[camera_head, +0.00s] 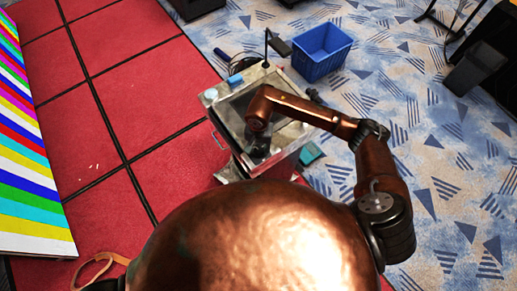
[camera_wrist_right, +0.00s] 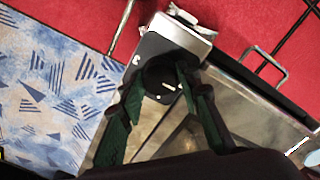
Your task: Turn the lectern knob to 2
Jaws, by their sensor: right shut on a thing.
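The lectern (camera_head: 240,98) is a grey metal stand with a sloped top, below the head camera. In the right wrist view its metal top (camera_wrist_right: 240,108) fills the lower right. In the head view my right gripper (camera_head: 257,148) reaches down over the lectern and hides the knob. My left gripper is not in view.
A blue crate (camera_head: 322,50) stands on the patterned carpet behind the lectern. A light blue object (camera_head: 235,80) lies on the lectern's far edge. A teal object (camera_head: 310,153) is at its right. A striped screen (camera_head: 25,150) stands at the left. Red floor tiles between are mostly clear.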

